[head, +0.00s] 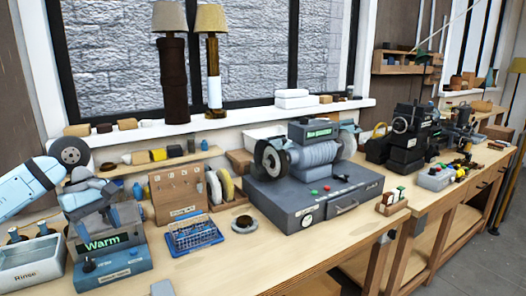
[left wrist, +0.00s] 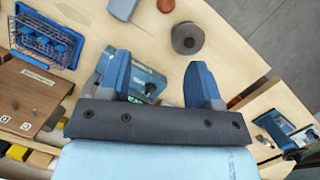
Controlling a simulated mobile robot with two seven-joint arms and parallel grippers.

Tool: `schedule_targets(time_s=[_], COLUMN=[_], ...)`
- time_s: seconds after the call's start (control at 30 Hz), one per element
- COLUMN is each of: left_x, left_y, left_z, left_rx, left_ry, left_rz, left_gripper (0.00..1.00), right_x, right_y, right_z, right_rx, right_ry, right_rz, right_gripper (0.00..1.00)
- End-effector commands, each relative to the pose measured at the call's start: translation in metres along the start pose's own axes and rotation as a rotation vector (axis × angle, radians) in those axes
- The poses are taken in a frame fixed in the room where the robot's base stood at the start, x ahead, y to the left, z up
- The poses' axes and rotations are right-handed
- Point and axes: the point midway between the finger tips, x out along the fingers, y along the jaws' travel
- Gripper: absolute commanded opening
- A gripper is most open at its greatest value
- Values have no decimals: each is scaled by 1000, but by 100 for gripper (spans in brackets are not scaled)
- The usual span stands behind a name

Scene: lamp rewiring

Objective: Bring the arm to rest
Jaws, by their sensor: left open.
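My left arm comes in from the left in the head view, and its gripper (head: 122,212) is over the left end of the bench, beside and partly in front of the blue unit with the "Warm" display (head: 102,243). In the left wrist view my left gripper (left wrist: 160,82) has its two blue fingers spread apart with nothing held between them. Part of the blue unit (left wrist: 138,76) shows beyond the fingers there. Whether the gripper touches the unit cannot be told. My right gripper is not in view.
A "Rinse" tray (head: 28,266) stands at the far left. A blue wire basket (head: 193,236), a wooden board (head: 178,192) and a large grinder unit (head: 318,198) stand to the right. Two lamps (head: 213,75) stand on the windowsill.

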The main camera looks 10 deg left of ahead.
Motion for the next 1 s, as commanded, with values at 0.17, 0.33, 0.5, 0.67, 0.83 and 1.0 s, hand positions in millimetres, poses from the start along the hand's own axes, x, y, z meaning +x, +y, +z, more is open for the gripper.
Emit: schedule_targets(time_s=[0.17,0.33,0.5,0.67,0.83,1.0], left_x=[50,89,110,120,154,226], left_y=[29,51,69,78,71,30], left_z=[58,131,200,225,213,192], left_rx=[-68,-246,-615,-1091,-1702,1909], left_ry=[-295,-692,-1221,-1702,-2146,1965], left_rz=[76,127,95,-34,-276,492], left_gripper=[58,58,58,58,58,58], right_x=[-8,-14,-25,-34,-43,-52], right_y=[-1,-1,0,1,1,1], right_z=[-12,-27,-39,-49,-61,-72], right_rx=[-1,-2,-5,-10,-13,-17], right_ry=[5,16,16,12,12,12], right_rz=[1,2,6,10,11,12], right_gripper=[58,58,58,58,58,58])
